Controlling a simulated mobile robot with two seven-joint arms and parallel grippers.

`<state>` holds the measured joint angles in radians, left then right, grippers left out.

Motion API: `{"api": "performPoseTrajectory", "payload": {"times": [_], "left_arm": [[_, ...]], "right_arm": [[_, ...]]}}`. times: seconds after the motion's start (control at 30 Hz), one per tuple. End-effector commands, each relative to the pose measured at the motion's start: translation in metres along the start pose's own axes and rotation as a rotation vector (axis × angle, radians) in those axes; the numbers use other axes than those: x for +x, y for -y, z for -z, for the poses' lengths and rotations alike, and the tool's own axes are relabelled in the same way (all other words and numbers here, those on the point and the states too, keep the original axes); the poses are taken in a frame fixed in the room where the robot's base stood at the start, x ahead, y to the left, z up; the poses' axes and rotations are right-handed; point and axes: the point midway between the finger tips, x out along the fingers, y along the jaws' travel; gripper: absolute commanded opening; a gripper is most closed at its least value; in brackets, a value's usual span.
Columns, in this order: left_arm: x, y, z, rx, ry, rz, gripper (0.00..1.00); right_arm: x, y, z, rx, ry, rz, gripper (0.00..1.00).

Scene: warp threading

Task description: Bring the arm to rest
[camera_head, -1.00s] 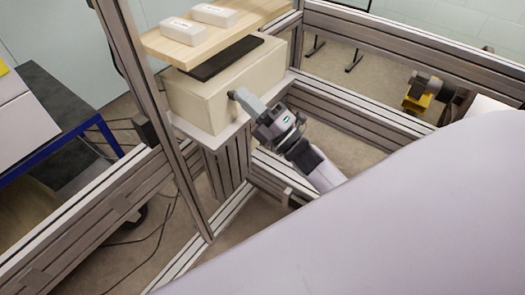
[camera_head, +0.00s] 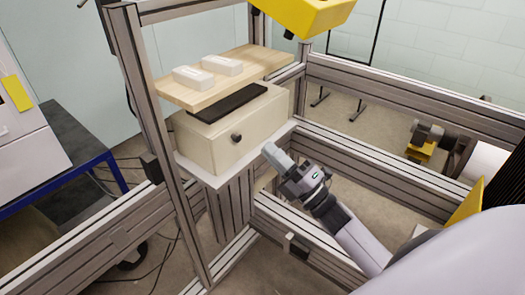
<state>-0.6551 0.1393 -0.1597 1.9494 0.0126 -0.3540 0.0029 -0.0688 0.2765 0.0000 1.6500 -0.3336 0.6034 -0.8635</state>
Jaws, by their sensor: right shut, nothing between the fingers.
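My right gripper (camera_head: 271,150) is shut and empty. It is just off the right front edge of the white shelf, apart from the cream box (camera_head: 205,145). The box has a dark round knob (camera_head: 236,138) on its front face, and the gripper is to the right of and below that knob. My right arm (camera_head: 352,232) reaches up to it from the lower right. My left gripper is not in view.
A wooden board (camera_head: 265,62) with two white blocks (camera_head: 222,66) is above the box. A dark flat pad (camera_head: 228,102) lies on the box. Metal frame posts (camera_head: 150,120) and rails (camera_head: 415,97) surround this corner. A yellow part (camera_head: 300,14) hangs at the top.

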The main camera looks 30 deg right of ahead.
Motion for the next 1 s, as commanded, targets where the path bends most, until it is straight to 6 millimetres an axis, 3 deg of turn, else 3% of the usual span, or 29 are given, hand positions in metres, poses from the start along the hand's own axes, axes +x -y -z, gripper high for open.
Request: {"api": "performPoseTrajectory", "payload": {"times": [0.33, 0.7, 0.87, 1.0], "left_arm": [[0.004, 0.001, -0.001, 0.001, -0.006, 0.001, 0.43], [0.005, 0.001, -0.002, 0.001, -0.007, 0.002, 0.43], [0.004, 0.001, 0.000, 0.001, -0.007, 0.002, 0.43], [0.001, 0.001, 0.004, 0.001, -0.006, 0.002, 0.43]], "right_arm": [[-0.049, -0.024, 0.000, -0.001, 0.000, 0.003, 0.00], [-0.062, -0.033, 0.000, 0.000, 0.000, 0.001, 0.00], [-0.064, -0.028, 0.001, 0.041, 0.021, 0.023, 0.00], [-0.078, -0.002, 0.006, 0.252, 0.136, 0.135, 0.00]]}}
